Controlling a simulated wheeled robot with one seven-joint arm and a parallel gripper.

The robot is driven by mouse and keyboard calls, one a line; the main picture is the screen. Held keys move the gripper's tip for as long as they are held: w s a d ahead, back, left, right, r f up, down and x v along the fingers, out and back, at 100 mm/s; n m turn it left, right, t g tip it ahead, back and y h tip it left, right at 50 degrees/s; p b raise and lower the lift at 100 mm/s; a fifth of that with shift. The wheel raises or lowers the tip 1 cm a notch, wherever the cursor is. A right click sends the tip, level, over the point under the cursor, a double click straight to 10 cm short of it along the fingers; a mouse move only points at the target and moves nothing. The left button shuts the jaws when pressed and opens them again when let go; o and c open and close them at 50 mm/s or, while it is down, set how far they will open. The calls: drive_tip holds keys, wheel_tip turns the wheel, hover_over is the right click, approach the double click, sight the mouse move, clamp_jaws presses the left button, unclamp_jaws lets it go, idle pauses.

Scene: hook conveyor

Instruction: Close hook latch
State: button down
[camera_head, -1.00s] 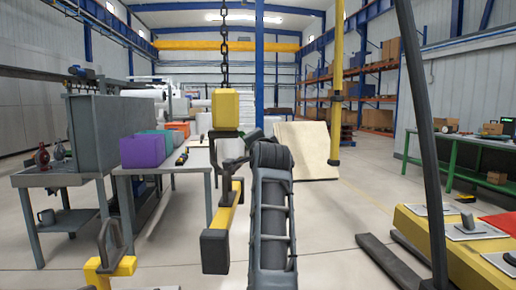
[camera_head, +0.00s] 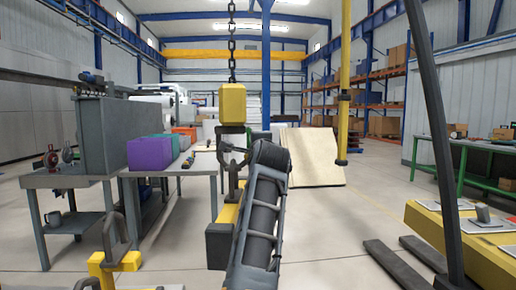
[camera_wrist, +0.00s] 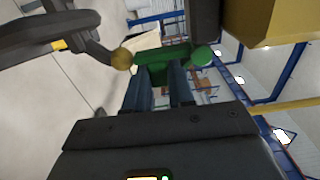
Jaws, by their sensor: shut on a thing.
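A yellow hook block (camera_head: 232,105) hangs on a chain in the middle of the head view, with a dark hook (camera_head: 226,150) below it. In the wrist view the block (camera_wrist: 270,18) is at top right and a dark curved hook part (camera_wrist: 45,35) at top left, with a brass-coloured knob at its near end. A green piece (camera_wrist: 162,62), seemingly the latch, lies between them. My gripper (camera_wrist: 163,75) is shut on this green piece. In the head view my arm hides the fingertips and most of the latch; how far the latch is closed cannot be told.
A grey table (camera_head: 190,165) with a purple box (camera_head: 150,153) stands at left. A yellow platform (camera_head: 440,228) is at right. Open floor lies between.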

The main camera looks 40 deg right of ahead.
drive_tip(key=shift+f, duration=0.1)
drive_tip(key=c, duration=1.2)
unclamp_jaws()
drive_tip(key=shift+c, duration=0.2)
drive_tip(key=shift+s, duration=0.1)
drive_tip(key=v, duration=0.7)
drive_tip(key=shift+s+a+b, duration=0.2)
drive_tip(key=shift+s+b, duration=0.05)
drive_tip(key=shift+b, duration=0.05)
